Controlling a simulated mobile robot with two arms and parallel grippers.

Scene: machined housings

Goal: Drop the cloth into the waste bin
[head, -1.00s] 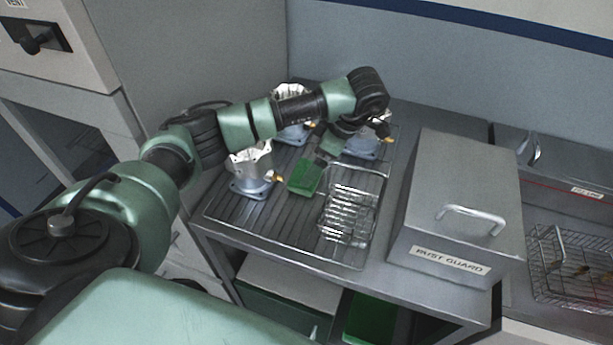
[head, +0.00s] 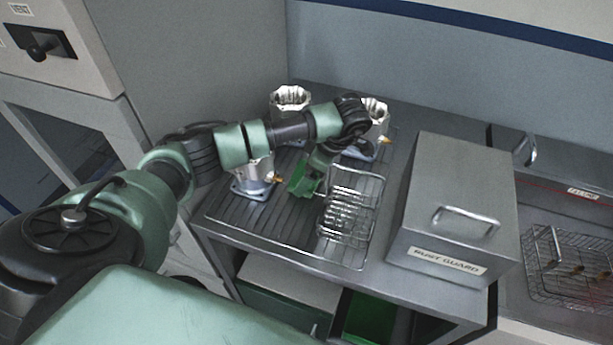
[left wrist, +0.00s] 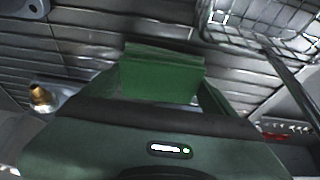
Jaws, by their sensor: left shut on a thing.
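The green cloth (head: 303,183) is on or just above the ribbed rack on the bench, between a metal housing and a wire basket. My left gripper (head: 312,170) reaches down over it from the back and is shut on it. In the left wrist view the cloth (left wrist: 162,75) hangs folded between the fingers, with the ribbed surface behind it. My right gripper is not in view.
Metal housings with brass fittings stand at the left (head: 253,178), back (head: 290,99) and back right (head: 375,115). The wire basket (head: 350,205) is close to the cloth's right. Another basket (head: 570,265) is at far right.

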